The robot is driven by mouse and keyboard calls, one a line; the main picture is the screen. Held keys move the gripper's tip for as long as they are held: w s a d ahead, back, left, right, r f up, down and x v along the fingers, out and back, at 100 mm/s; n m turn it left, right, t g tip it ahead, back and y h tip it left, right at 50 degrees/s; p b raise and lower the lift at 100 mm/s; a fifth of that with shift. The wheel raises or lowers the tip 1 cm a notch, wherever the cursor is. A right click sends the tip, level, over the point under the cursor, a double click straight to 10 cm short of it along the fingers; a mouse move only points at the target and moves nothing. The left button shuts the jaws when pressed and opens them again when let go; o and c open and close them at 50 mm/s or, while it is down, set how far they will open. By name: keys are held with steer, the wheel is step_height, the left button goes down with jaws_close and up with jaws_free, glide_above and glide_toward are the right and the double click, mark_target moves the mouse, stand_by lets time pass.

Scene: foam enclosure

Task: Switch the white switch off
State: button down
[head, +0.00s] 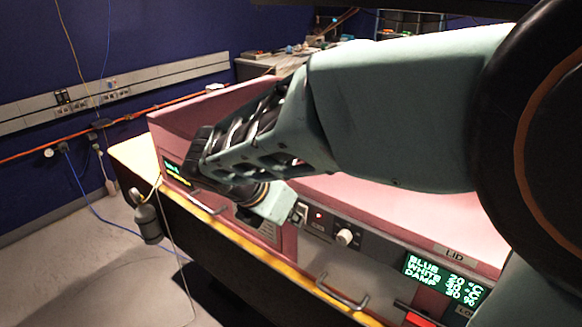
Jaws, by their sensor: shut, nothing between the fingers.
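The white switch (301,212) is on the grey control strip on the front of the pink enclosure, just right of my gripper. It is small and partly hidden by my gripper, and I cannot tell which way it is set. My gripper (284,211) is shut and empty, with its tip close to the switch's left side. I cannot tell whether they touch.
A small red light (319,215) and a white knob (345,237) sit right of the switch. A green-text display (443,279) is further right. Metal handles (342,296) stick out below. The pink lid (420,215) lies beneath my arm.

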steer(key=shift+w+d+r+t+h+p, duration=0.1)
steer(key=shift+r+t+h+p, duration=0.05)
steer(key=shift+r, duration=0.25)
steer(key=shift+w+d+r+t+h+p, duration=0.1)
steer(key=shift+r+t+h+p, duration=0.05)
steer(key=shift+r, duration=0.25)
steer(key=shift+s+a, duration=0.1)
stand_by(0.3)
